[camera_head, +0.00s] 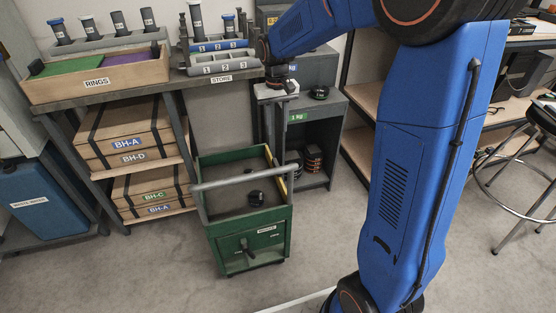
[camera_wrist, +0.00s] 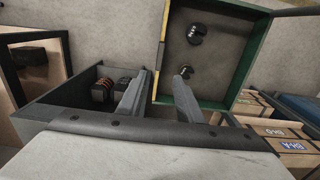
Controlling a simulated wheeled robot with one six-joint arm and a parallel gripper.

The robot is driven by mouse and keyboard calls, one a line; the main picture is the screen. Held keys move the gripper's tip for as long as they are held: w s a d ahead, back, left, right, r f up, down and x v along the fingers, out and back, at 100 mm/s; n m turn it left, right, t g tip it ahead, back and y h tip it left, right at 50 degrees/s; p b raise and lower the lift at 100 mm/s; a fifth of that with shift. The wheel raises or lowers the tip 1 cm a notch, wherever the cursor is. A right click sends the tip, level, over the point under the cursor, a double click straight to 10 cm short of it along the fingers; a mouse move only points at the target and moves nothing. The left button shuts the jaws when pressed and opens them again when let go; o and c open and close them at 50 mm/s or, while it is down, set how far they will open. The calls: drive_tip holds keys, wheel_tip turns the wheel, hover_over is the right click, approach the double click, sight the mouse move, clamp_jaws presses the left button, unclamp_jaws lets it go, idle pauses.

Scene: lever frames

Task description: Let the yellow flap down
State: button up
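The green cart (camera_head: 250,247) stands on the floor in the middle of the head view, with a grey handle bar across its front. A thin yellow strip (camera_head: 291,176) shows along the cart's right side; it looks like the flap seen nearly edge-on, standing up. Nothing is held between the fingers. Whether a finger touches the flap cannot be told.
A small dark object (camera_head: 255,198) lies in the cart. A grey cabinet (camera_head: 310,130) with stacked discs stands close behind the cart's right side. A table with a RINGS tray (camera_head: 97,84) stands at left, with boxes below. The floor in front is clear.

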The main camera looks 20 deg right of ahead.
sight(277, 164)
wheel_tip(277, 164, down, 17)
drive_tip(key=shift+f, duration=0.1)
idle(0.6)
clamp_jaws()
